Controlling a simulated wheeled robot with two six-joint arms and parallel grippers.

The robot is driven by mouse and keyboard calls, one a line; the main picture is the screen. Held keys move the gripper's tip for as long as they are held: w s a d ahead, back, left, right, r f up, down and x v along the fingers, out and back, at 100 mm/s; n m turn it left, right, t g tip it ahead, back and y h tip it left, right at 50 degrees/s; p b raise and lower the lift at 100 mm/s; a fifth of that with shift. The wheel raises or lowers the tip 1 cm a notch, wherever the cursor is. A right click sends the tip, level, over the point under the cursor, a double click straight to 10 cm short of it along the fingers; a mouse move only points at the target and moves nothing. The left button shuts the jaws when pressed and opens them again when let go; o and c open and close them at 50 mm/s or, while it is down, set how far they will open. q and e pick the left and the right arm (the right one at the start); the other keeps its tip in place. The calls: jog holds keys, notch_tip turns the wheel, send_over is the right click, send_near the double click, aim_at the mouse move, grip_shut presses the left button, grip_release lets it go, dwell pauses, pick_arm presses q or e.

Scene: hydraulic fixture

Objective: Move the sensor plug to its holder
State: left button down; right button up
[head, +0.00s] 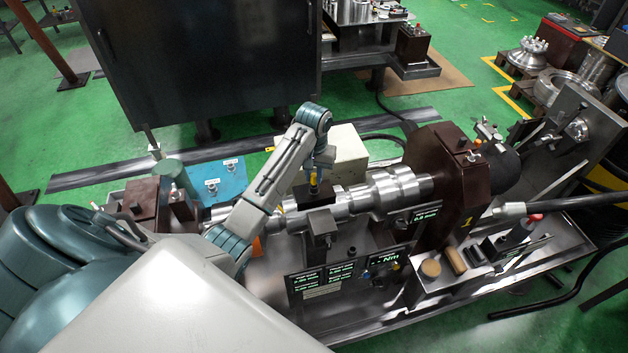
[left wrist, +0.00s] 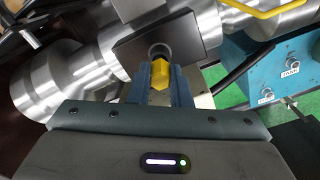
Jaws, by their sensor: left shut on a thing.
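The yellow sensor plug (left wrist: 160,76) is between the two blue-grey fingers of my left gripper (left wrist: 160,88), which is shut on it. The plug's far end meets a round dark fitting (left wrist: 160,51) on a black block (left wrist: 185,32). I cannot tell whether it is seated there or just above. A blue box (head: 218,181) with two small labelled fittings, possibly the holder, stands left of the arm. My right gripper is not in view.
The steel shaft (head: 386,195) runs to a brown housing (head: 462,180). A white box (head: 347,150) stands behind the shaft. Display panels (head: 322,279) and a small tray of tools (head: 470,264) are in front. A yellow bar (left wrist: 255,10) crosses the wrist view's top right.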

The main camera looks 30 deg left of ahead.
pick_arm(q)
jog(key=shift+r, duration=1.9)
